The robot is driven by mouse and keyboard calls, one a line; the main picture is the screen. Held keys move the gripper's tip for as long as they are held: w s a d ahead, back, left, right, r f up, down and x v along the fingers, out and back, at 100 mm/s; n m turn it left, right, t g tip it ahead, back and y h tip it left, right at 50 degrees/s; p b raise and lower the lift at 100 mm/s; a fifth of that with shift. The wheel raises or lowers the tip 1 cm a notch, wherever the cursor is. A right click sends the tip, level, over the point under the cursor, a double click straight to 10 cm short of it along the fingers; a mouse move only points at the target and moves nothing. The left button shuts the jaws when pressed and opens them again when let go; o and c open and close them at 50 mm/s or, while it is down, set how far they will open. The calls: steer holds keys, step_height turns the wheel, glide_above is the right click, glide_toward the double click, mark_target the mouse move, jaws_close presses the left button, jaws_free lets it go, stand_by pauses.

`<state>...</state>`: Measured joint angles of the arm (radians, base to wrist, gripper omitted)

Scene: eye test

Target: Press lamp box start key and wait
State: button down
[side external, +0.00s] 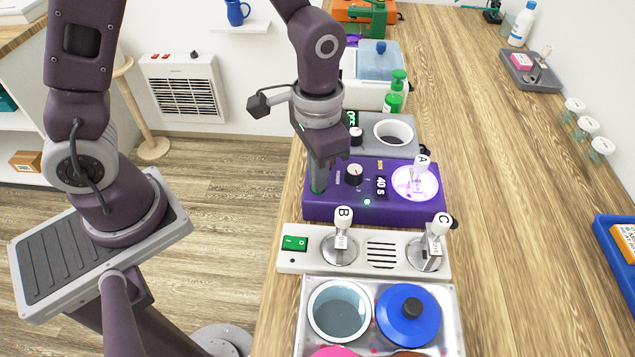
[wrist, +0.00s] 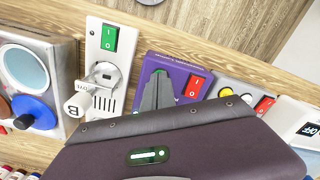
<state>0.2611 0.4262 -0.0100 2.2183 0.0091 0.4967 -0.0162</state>
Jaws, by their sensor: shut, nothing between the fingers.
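The purple lamp box (side external: 330,207) stands on the bench, with a dark knob (side external: 354,174), a small display that seems to read 40 s (side external: 381,186) and a small lit green light (side external: 367,202). Its round pad (side external: 413,184) glows pinkish white under a white-topped piece marked A (side external: 422,163). My gripper (side external: 319,189) is shut and empty, pointing down at the box's left end. A green key (wrist: 160,71) shows at the fingertips (wrist: 158,74) in the wrist view, mostly hidden; whether it is pressed I cannot tell. A red rocker switch (wrist: 195,87) is beside it.
In front is a white unit (side external: 290,263) with a green switch (side external: 294,243) and pieces marked B (side external: 343,222) and C (side external: 440,226). A tray (side external: 453,312) holds a blue-lidded pot (side external: 408,314). A grey unit (side external: 372,128) stands behind. The bench's right is mostly clear.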

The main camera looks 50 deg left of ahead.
step_height(320, 180, up, 8)
stand_by(0.7)
steer(key=s+a+r+n+t, duration=0.1)
steer(key=s+a+r+t, duration=0.1)
steer(key=s+a+r, duration=0.2)
steer(key=s+a+r+n+t, duration=0.2)
steer(key=s+r, duration=0.4)
steer(key=s, duration=0.3)
steer(key=shift+s+a+t, duration=0.2)
steer(key=shift+a+t, duration=0.6)
steer(key=shift+a, duration=0.15)
steer(key=shift+r, duration=0.1)
stand_by(4.6)
